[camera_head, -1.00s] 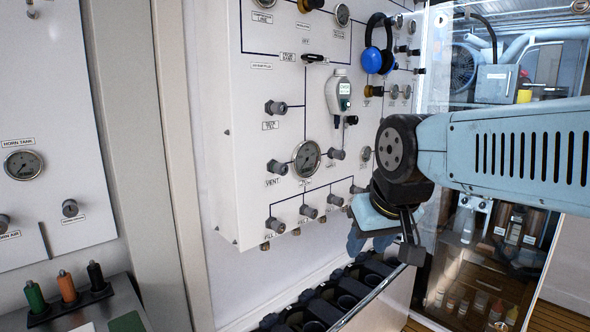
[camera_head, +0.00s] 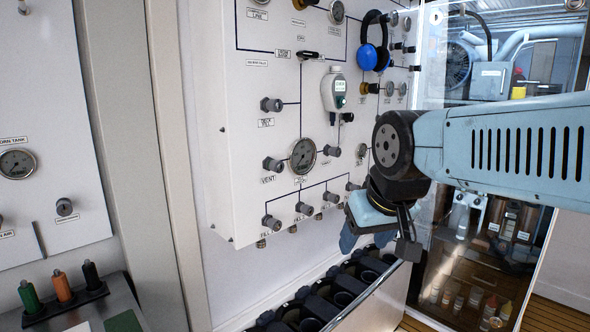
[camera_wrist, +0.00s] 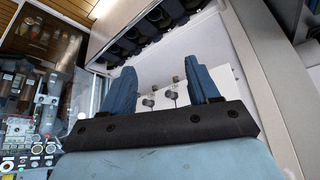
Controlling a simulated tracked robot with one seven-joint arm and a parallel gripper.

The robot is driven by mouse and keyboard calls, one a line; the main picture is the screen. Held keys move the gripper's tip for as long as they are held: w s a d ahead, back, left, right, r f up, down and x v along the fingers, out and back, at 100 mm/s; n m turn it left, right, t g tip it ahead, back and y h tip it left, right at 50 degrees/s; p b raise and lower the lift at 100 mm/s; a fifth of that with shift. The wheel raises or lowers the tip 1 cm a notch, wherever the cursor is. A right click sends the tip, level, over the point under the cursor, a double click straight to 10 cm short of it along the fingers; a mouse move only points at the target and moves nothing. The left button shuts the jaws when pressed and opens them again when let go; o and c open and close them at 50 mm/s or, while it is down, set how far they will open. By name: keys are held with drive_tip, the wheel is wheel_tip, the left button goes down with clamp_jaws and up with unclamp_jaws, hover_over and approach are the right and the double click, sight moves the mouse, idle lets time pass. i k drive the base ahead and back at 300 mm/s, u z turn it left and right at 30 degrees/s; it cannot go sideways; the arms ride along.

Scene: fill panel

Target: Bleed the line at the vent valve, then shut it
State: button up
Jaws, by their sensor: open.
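The vent valve (camera_head: 272,164) is a dark knob on the white fill panel (camera_head: 238,200), at the panel's lower left above the label "VENT" (camera_head: 268,180). A round gauge (camera_head: 303,156) sits just right of it. My gripper (camera_head: 362,236) hangs at the panel's lower right, apart from the vent valve and well to its right. In the wrist view my gripper (camera_wrist: 162,92) shows two blue fingers spread apart with nothing held between them. Small knobs (camera_wrist: 170,95) of the panel show beyond the fingers. I cannot tell whether the vent valve is open or shut.
Several fill knobs (camera_head: 304,208) line the panel's bottom. A handheld meter (camera_head: 334,92) and blue ear defenders (camera_head: 376,56) hang higher up. A rack of dark holders (camera_head: 312,308) runs below. A glass-fronted cabinet (camera_head: 470,200) stands right. Free room lies before the panel's left half.

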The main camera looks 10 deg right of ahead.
sight(278, 167)
drive_tip(key=z, duration=0.95)
drive_tip(key=k, duration=1.35)
drive_tip(key=u, duration=0.8)
drive_tip(key=i, duration=1.05)
drive_tip(key=z, duration=0.05)
